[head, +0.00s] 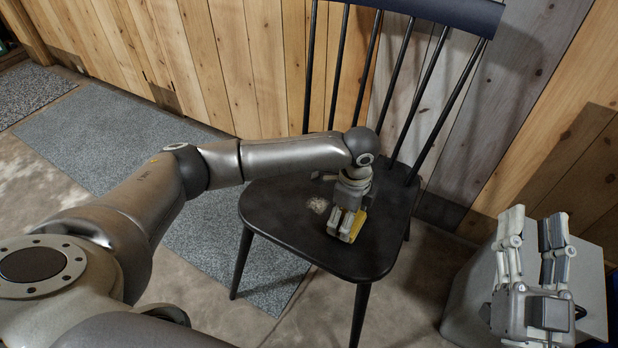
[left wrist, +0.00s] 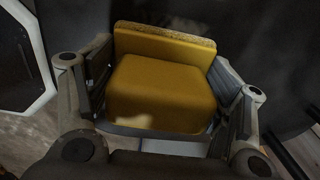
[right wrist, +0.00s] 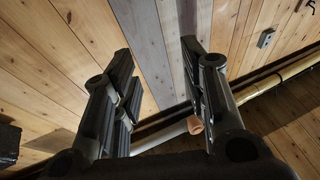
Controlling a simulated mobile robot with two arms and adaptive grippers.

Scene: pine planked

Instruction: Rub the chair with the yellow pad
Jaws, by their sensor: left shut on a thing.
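A dark chair (head: 285,215) with a spindle back stands in the middle of the head view, and its seat faces up. A pale smudge (head: 318,205) lies on the seat. My left gripper (head: 347,225) is low over the seat, just right of the smudge, and is shut on the yellow pad (head: 359,224). In the left wrist view the pad (left wrist: 162,90) sits between the fingers, its rough face away from the camera. I cannot tell whether it touches the seat. My right gripper (head: 533,222) is open and empty, right of the chair.
A grey box (head: 470,285) stands on the floor at the right, behind my right gripper. A wooden plank wall (head: 240,60) runs behind the chair. Grey-blue mats (head: 110,130) lie on the floor to the left, where there is free room.

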